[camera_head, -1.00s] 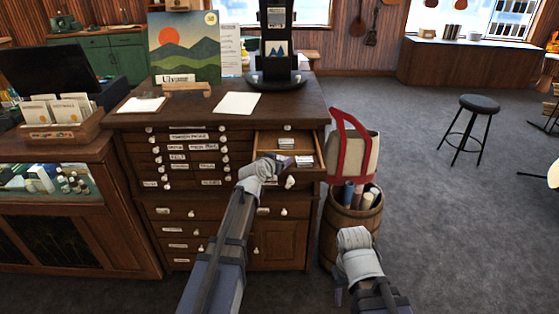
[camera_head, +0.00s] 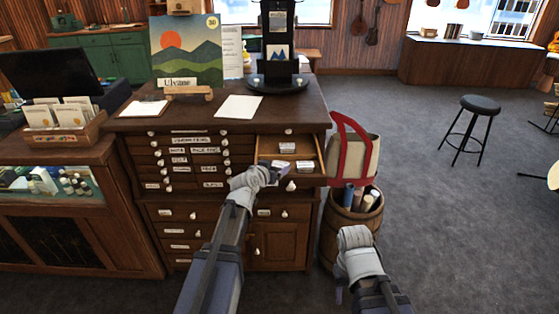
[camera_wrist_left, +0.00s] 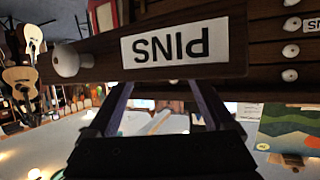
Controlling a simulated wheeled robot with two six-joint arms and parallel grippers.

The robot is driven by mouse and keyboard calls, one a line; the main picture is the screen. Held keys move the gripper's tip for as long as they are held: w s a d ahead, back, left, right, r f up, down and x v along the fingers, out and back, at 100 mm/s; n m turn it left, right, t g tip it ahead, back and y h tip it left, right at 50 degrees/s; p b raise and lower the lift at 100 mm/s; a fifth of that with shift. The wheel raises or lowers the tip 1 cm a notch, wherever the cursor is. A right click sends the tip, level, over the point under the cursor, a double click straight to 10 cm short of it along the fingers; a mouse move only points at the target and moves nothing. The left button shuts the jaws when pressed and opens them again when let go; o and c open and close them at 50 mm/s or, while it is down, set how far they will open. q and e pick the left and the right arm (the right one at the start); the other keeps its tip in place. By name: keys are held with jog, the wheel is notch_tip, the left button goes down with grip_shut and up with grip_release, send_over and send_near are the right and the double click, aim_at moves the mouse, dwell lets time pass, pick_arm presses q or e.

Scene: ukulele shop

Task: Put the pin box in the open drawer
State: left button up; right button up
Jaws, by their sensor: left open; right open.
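The open drawer (camera_head: 303,180) juts from the upper right of the wooden cabinet. Small white-topped boxes lie in it, one at the back (camera_head: 287,147) and one towards the front (camera_head: 304,165). A pale item (camera_head: 281,165) shows by my left gripper (camera_head: 272,174); I cannot tell which is the pin box. My left gripper is at the drawer's front left. In the left wrist view, its spread fingers (camera_wrist_left: 163,95) hold nothing visible, close to a drawer front (camera_wrist_left: 110,45) with an upside-down PINS label (camera_wrist_left: 178,45). My right gripper (camera_head: 354,243) is open, low at right.
A barrel (camera_head: 350,222) with rolled tubes and a red-handled tote bag (camera_head: 354,155) stands right of the drawer. The cabinet top carries a black display stand (camera_head: 277,80), papers and a landscape picture (camera_head: 187,52). Floor beyond the barrel is clear up to a stool (camera_head: 480,104).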

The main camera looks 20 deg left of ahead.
pick_arm(q)
jog(key=p+v, duration=0.2)
jog(key=v, duration=0.4)
jog(key=shift+r, duration=0.15)
jog(key=shift+s, duration=0.15)
dwell(0.8)
